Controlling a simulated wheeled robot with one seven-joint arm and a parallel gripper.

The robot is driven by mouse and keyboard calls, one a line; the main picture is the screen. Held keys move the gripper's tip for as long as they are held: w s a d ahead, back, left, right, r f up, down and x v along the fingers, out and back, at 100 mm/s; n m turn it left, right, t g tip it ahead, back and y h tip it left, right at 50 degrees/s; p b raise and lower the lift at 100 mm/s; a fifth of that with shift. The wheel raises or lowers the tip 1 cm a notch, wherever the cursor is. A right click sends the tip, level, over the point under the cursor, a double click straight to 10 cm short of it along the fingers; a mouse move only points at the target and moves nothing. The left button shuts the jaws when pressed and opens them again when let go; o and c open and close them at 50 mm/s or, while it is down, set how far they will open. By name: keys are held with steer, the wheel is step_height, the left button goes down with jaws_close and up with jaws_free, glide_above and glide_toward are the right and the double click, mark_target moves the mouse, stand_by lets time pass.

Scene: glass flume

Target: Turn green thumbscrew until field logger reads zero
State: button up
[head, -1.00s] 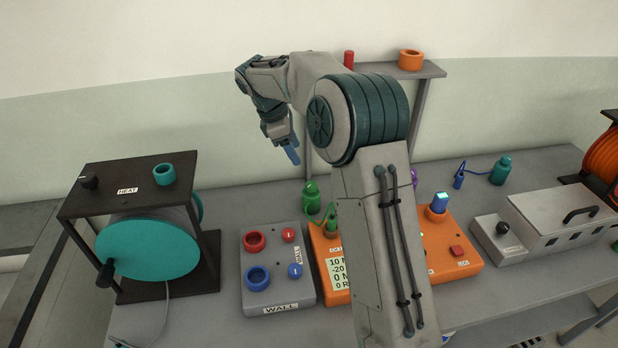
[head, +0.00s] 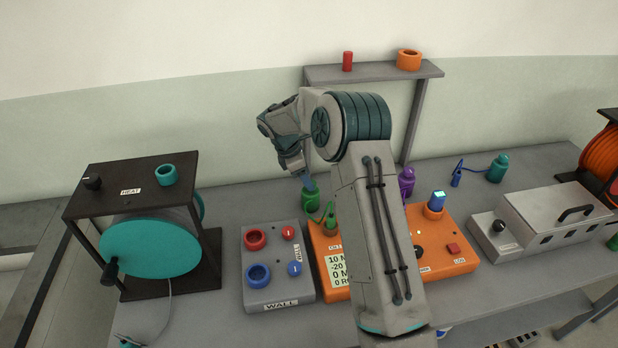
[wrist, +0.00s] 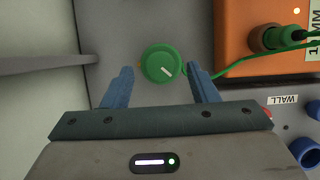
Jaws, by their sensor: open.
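The green thumbscrew (wrist: 161,64) is a round knob with a white pointer line towards its lower right in the wrist view. It also shows in the head view as a green body (head: 311,201) behind the orange logger. My gripper (wrist: 160,72) is open, its blue fingers on either side of the knob with gaps; contact is not visible. In the head view my gripper (head: 309,184) points down at the thumbscrew. The orange field logger (head: 318,245) has a pale display (head: 337,270) with lines starting "10", "-20", "0", "0"; my arm hides the rest.
A green cable (wrist: 238,65) runs from beside the thumbscrew to a plug on the logger. A grey WALL box (head: 278,275) with red and blue rings stands in front left. A teal reel (head: 150,250) stands left. A shelf (head: 375,73) rises behind my arm.

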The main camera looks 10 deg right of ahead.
steer(key=shift+x, duration=1.05)
steer(key=c, duration=1)
steer(key=shift+o, duration=0.2)
steer(key=shift+m, duration=0.4)
steer(key=m+g, duration=0.1)
steer(key=m, duration=0.2)
steer(key=shift+w+m+g, duration=0.15)
steer(key=shift+m+g, duration=0.15)
steer(key=shift+m+g+y, duration=0.5)
steer(key=shift+m+g, duration=0.1)
steer(key=shift+m, duration=1.2)
